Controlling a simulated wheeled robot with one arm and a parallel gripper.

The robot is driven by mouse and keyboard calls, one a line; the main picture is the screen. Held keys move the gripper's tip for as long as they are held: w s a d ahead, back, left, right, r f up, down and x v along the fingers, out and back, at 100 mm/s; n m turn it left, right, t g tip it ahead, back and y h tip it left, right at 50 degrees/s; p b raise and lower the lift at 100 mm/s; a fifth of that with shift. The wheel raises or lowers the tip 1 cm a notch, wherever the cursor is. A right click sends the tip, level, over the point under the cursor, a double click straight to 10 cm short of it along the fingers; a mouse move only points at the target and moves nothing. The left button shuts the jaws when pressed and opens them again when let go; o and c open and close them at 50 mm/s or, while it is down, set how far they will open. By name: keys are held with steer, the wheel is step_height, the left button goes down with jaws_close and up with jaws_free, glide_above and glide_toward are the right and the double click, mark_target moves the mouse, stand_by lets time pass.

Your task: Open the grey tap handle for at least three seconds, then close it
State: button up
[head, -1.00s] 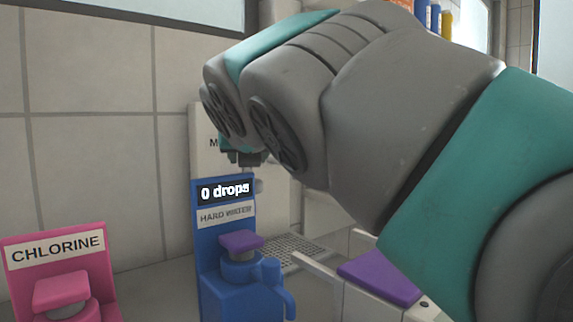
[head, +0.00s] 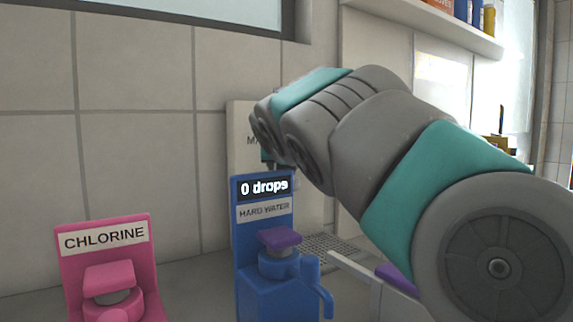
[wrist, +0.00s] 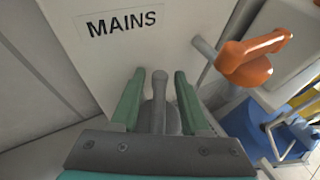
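The grey tap handle (wrist: 160,88) stands out from a white panel marked MAINS (wrist: 115,50) in the wrist view. My gripper (wrist: 157,96) is open, with one green finger on each side of the handle and a visible gap on both sides. The handle's lower part is hidden by my gripper's body. In the head view, the MAINS panel (head: 240,125) stands behind the blue dispenser and is partly covered by my arm. The grey handle cannot be made out there.
An orange tap handle (wrist: 255,55) sits right of the grey one. A blue HARD WATER dispenser (head: 265,285) reads 0 drops. A pink CHLORINE dispenser (head: 110,265) stands at left. A metal grate (head: 335,247) lies behind, and a shelf (head: 430,22) hangs upper right.

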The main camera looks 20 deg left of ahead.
jaws_close()
steer(key=shift+d+r, duration=0.1)
stand_by(0.4)
steer(key=shift+r+m+h+p, duration=0.1)
steer(key=shift+m+h+p, duration=0.3)
steer(key=shift+p, duration=0.1)
steer(key=shift+d+m+h+p, duration=0.1)
steer(key=shift+m+h+p, duration=0.2)
steer(key=shift+h+p, duration=0.1)
steer(key=shift+t, duration=0.3)
steer(key=shift+o, duration=0.4)
jaws_free()
steer(key=shift+f, duration=0.2)
